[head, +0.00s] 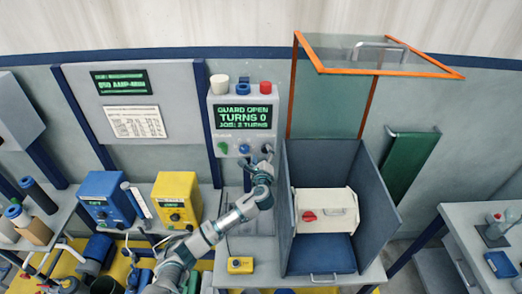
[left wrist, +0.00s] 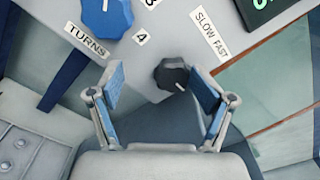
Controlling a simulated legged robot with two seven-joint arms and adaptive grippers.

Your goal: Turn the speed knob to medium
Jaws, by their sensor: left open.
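The speed knob is a small dark knob (left wrist: 171,74) under the "SLOW FAST" label (left wrist: 211,34) in the left wrist view. A short white mark shows on its lower right edge there. My left gripper (left wrist: 158,72) is open, with the knob between its blue-padded fingers, closer to the right one. I cannot tell whether a finger touches it. The box's screen (head: 243,117) reads guard open, turns 0, job 2 turns. My right gripper is not in view.
A large blue knob (left wrist: 106,16) labelled "TURNS" is beside the speed knob. A grey open-topped enclosure (head: 372,190) with a raised orange-framed guard (head: 380,55) stands to the right. Blue (head: 105,199) and yellow (head: 177,199) boxes stand left of my arm.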

